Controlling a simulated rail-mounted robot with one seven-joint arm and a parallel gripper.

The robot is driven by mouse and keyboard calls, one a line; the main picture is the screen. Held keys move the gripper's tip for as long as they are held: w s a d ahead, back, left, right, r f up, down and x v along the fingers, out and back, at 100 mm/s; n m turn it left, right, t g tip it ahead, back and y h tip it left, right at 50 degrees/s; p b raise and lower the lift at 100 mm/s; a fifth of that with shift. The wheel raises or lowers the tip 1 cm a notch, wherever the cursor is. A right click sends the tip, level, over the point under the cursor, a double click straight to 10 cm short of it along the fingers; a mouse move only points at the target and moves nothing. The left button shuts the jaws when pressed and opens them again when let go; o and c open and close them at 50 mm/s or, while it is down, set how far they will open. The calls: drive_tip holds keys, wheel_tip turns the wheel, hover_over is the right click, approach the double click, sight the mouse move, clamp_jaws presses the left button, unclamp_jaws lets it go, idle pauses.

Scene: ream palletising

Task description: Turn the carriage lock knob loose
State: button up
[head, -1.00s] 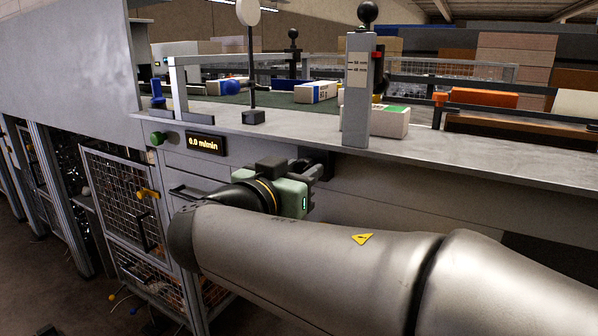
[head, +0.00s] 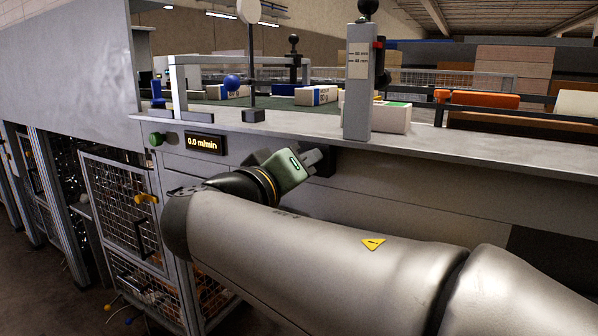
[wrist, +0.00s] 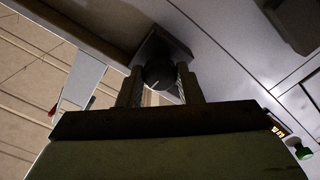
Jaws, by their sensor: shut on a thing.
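The carriage lock knob (wrist: 158,76) is dark and round with a short pale mark on its face. It sits in front of a grey square mount (wrist: 165,45) in the wrist view. My gripper (wrist: 159,82) has one finger on each side of the knob and is shut on it. In the head view my gripper (head: 314,157) reaches under the front edge of the bench, tilted, with its green body showing. The knob itself is hidden there behind the fingers; only part of a dark block (head: 325,165) shows beside them.
The bench ledge (head: 290,125) runs above my gripper. A grey post with a scale (head: 358,90) stands on it. A speed display (head: 205,144) reading 0.0 m/min and a green button (head: 156,139) are to the left. Cartons (head: 316,95) lie behind on the bench.

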drive_tip(key=shift+n+p, duration=0.95)
drive_tip(key=shift+n, duration=3.85)
drive_tip(key=o, duration=1)
drive_tip(key=shift+c, duration=0.2)
drive_tip(key=p+v, duration=0.1)
drive_tip(key=v, duration=1.6)
drive_tip(key=shift+s+p, duration=0.2)
drive_tip(key=shift+p, duration=0.15)
drive_tip(key=shift+f, duration=0.1)
